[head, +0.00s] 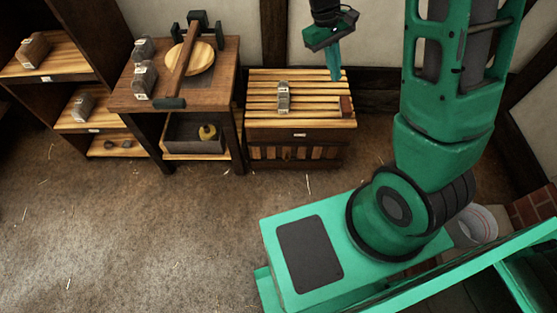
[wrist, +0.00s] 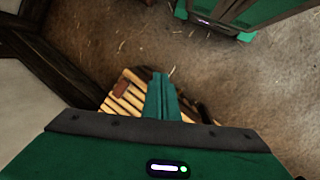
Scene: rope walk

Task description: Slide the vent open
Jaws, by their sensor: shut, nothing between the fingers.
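A low wooden cabinet (head: 302,133) stands against the back wall. Its top (head: 262,98) is slatted, and its lower front has a panel of upright slats (head: 300,154) with dark gaps. I cannot tell for certain which slatted part is the vent. A reddish-brown block (head: 346,106) sits at the right end of the top; it also shows in the wrist view (wrist: 121,88). My gripper (head: 335,74) points down above the back right of the top, apart from it. Its green fingers (wrist: 161,82) are together and empty, and they hide part of the slats in the wrist view.
A grey labelled item (head: 283,97) stands on the slatted top. To the left is a workbench (head: 122,97) with a round wooden disc (head: 192,58) and several grey items, then shelves (head: 76,62). A bucket (head: 477,224) stands at right. The floor in front is clear.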

